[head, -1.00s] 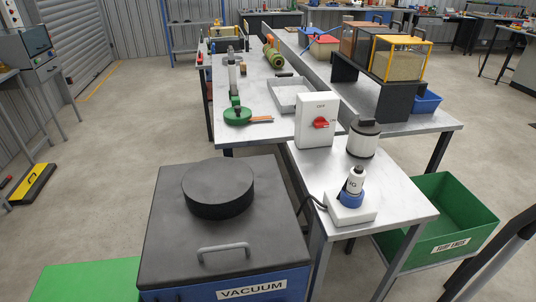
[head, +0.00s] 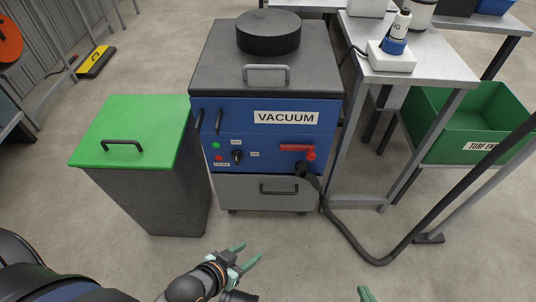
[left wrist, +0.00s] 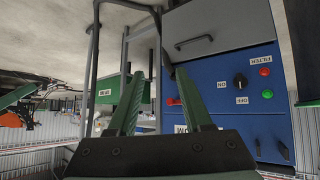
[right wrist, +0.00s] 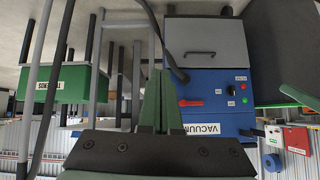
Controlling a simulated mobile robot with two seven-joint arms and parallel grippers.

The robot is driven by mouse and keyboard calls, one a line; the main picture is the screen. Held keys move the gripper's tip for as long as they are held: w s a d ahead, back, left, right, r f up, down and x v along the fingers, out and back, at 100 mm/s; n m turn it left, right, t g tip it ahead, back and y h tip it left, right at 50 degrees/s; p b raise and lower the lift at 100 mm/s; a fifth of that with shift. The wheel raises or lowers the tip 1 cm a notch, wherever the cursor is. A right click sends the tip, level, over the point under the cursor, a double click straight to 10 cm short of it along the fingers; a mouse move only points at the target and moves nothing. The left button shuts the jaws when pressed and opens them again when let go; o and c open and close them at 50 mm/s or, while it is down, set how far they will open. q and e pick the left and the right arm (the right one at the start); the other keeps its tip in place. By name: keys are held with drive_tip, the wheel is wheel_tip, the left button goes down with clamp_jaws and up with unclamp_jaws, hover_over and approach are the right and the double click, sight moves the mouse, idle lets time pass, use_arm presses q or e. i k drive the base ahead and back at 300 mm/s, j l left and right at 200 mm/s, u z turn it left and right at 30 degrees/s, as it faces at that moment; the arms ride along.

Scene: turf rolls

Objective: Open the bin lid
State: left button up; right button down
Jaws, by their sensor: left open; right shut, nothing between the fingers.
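The bin (head: 150,195) is a dark grey box with a green lid (head: 155,117), left of the vacuum cabinet in the head view. The lid lies shut, with a black bar handle (head: 122,143) near its front edge. My left gripper (head: 248,257) is open and empty, in front of the cabinet and to the right of the bin, apart from both. Its fingers are spread in the left wrist view (left wrist: 160,105). My right gripper (head: 365,293) is at the bottom edge, shut and empty.
The blue vacuum cabinet (head: 270,150) stands close to the bin's right side. A black hose (head: 375,258) loops over the floor at the right, near the table legs and a green crate (head: 470,118).

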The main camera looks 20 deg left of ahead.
sight(136, 132)
drive_tip(key=k+l, duration=0.1)
drive_tip(key=u, duration=1.6)
drive_tip(key=i+u, duration=0.35)
drive_tip(key=i+l+u, duration=0.15)
drive_tip(key=i+u, duration=0.25)
drive_tip(key=i, duration=0.1)
